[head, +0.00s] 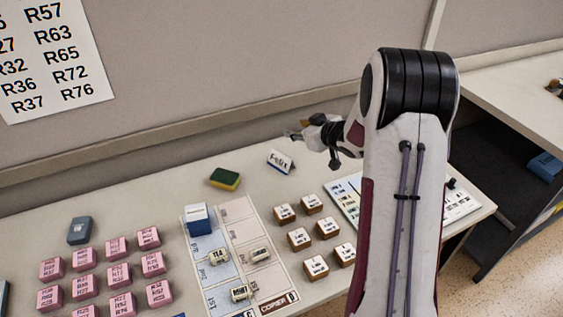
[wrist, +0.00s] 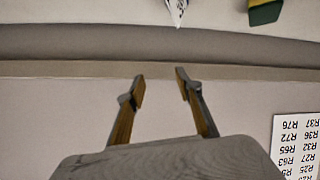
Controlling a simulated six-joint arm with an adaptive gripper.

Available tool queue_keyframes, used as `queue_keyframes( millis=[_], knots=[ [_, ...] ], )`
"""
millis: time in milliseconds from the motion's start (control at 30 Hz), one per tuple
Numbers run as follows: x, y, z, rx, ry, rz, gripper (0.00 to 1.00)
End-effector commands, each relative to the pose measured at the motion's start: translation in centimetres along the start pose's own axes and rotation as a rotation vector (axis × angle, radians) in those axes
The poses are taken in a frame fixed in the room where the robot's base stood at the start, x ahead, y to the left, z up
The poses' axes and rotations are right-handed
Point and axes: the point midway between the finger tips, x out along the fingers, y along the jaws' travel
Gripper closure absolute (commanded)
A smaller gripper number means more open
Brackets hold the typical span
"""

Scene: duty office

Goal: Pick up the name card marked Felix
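The name card marked Felix (head: 280,161) is a small white folded card with a dark blue side. It stands on the table near the wall in the head view. In the wrist view the card (wrist: 176,10) shows only in part at the top edge. My gripper (head: 294,131) is above the table, above and a little right of the card in the head view, and apart from it. In the wrist view my gripper (wrist: 160,74) has its two fingers spread with nothing between them.
A green and yellow sponge (head: 225,179) lies left of the card. Wooden blocks (head: 299,238), a sectioned sheet (head: 240,213) with a blue box (head: 199,219), and pink blocks (head: 118,275) fill the nearer table. A wall (head: 230,70) stands close behind the card.

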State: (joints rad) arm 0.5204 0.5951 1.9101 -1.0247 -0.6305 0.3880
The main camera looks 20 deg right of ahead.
Motion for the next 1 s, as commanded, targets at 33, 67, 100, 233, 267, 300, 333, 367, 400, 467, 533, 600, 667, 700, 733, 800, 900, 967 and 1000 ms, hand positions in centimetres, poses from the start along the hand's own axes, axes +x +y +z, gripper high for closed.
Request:
queue_keyframes(
  millis=[33, 67, 100, 233, 267, 300, 333, 367, 400, 467, 533, 600, 667, 700, 733, 800, 900, 967, 1000],
  knots=[
    [0.6, -0.1, 1.1, 0.006, 0.006, -0.020, 0.65],
    [0.9, -0.1, 1.5, 0.009, 0.013, -0.032, 0.65],
    [1.3, -0.2, 2.1, 0.013, 0.021, -0.049, 0.65],
    [2.4, -0.7, 4.2, 0.030, 0.048, -0.106, 0.65],
    [2.6, -0.8, 4.7, 0.034, 0.055, -0.121, 0.65],
    [2.9, -1.1, 5.3, 0.041, 0.063, -0.139, 0.65],
    [3.1, -1.2, 5.8, 0.046, 0.070, -0.153, 0.65],
    [3.2, -1.4, 6.3, 0.052, 0.077, -0.166, 0.65],
    [3.4, -1.6, 6.9, 0.058, 0.084, -0.183, 0.65],
    [3.6, -1.9, 7.6, 0.067, 0.095, -0.206, 0.65],
    [3.8, -2.2, 8.4, 0.076, 0.106, -0.229, 0.65],
    [3.9, -2.4, 9.0, 0.085, 0.114, -0.246, 0.65],
    [3.9, -2.6, 9.2, 0.089, 0.119, -0.256, 0.65],
    [3.9, -2.7, 9.4, 0.091, 0.122, -0.261, 0.65],
    [4.0, -2.7, 9.4, 0.092, 0.123, -0.264, 0.65],
    [4.0, -2.8, 9.5, 0.093, 0.124, -0.266, 0.65],
    [4.0, -2.8, 9.5, 0.093, 0.124, -0.266, 0.65],
    [4.0, -2.8, 9.5, 0.093, 0.124, -0.266, 0.65],
    [4.0, -2.8, 9.5, 0.092, 0.124, -0.266, 0.65]
  ],
)
